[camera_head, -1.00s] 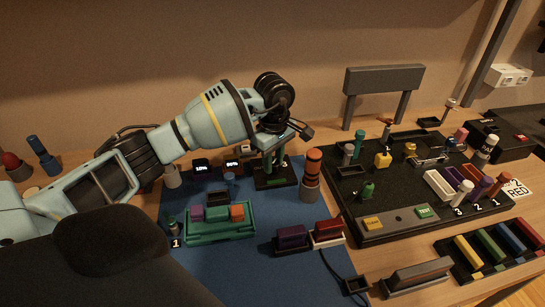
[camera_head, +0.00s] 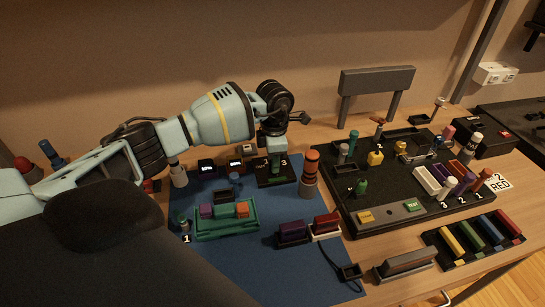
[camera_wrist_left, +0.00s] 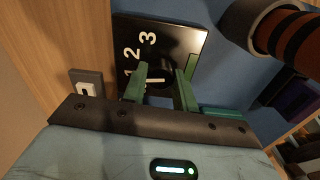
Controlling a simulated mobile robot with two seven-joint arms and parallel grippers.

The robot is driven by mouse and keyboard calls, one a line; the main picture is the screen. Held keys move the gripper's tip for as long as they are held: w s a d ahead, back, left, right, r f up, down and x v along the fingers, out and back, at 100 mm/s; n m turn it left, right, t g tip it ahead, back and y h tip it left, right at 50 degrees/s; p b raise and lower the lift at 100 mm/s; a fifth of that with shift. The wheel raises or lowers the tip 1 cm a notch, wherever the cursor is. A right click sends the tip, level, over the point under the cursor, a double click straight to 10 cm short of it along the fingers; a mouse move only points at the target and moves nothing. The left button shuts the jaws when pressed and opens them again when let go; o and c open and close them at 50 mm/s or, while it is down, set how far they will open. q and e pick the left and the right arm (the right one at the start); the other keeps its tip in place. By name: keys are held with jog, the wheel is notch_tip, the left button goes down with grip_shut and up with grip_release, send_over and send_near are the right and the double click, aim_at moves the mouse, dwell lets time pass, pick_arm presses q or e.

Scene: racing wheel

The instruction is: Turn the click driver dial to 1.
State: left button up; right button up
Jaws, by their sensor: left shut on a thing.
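The click driver dial is a dark round knob (camera_wrist_left: 160,82) on a black plate (camera_wrist_left: 185,42) with white figures 1, 2 and 3 in the left wrist view. Its white pointer line lies almost level in that view, its left end towards the 1; the exact setting is partly hidden by a finger. My left gripper (camera_wrist_left: 160,90) has its green fingers on either side of the knob, shut on it. In the head view the left gripper (camera_head: 275,168) reaches down onto the plate (camera_head: 264,181), hiding the knob. My right gripper is not in view.
An orange-and-black striped cylinder (camera_head: 310,172) stands close right of the dial. A green tray (camera_head: 225,231) with coloured blocks lies in front on the blue mat (camera_head: 262,265). A black board (camera_head: 330,205) with pegs and blocks is at the right.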

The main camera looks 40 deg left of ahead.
pick_arm(q)
jog(key=shift+n, duration=0.8)
jog(key=shift+p, duration=0.3)
jog(key=o, duration=1)
jog(key=shift+r, duration=3.9)
